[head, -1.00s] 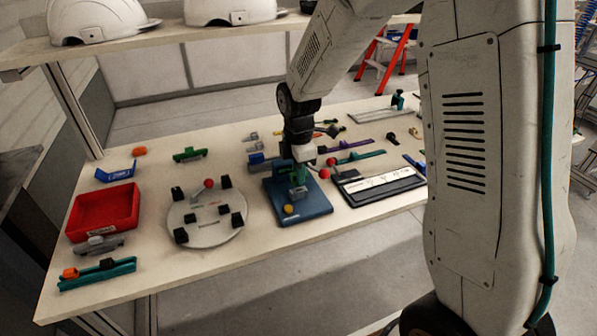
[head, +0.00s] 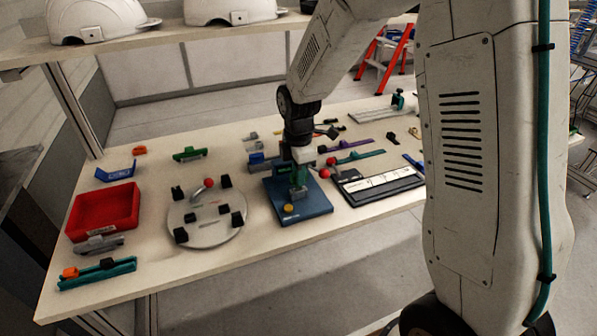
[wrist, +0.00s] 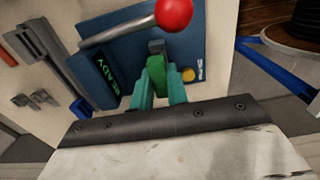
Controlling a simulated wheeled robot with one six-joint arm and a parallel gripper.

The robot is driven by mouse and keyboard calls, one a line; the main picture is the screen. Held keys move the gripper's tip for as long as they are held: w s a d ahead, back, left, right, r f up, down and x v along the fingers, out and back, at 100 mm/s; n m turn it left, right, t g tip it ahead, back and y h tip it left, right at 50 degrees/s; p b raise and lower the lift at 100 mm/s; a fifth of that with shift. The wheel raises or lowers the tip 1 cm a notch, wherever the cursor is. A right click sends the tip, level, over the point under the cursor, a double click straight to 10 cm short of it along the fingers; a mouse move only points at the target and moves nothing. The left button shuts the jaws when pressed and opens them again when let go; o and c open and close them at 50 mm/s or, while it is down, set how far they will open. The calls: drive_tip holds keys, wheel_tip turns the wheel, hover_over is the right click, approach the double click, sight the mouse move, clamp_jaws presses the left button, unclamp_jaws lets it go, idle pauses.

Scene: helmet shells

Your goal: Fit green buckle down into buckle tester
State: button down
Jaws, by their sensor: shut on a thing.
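The buckle tester is a blue box (head: 306,208) on the table, with a yellow button, a lever with a red knob and a lit green "READY" display. The wrist view also shows the tester (wrist: 120,52), its red knob (wrist: 174,13) and its display (wrist: 106,76). My gripper (head: 299,180) points down at the tester's middle; its teal fingers show in the wrist view. It is shut on the green buckle (wrist: 157,72), which is mostly hidden between the fingers. A grey block lies just beyond it. I cannot tell how deep the buckle sits.
A round grey fixture (head: 207,231) with black blocks stands left of the tester, and a red tray (head: 103,212) farther left. A black-framed panel (head: 380,186) lies close on the right. Another green part (head: 190,154) lies behind. White helmet shells (head: 232,10) sit on the shelf above.

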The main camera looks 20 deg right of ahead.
drive_tip(key=shift+f, duration=1.2)
drive_tip(key=c, duration=1.3)
unclamp_jaws()
wheel_tip(320, 180, up, 8)
drive_tip(key=shift+f, duration=0.1)
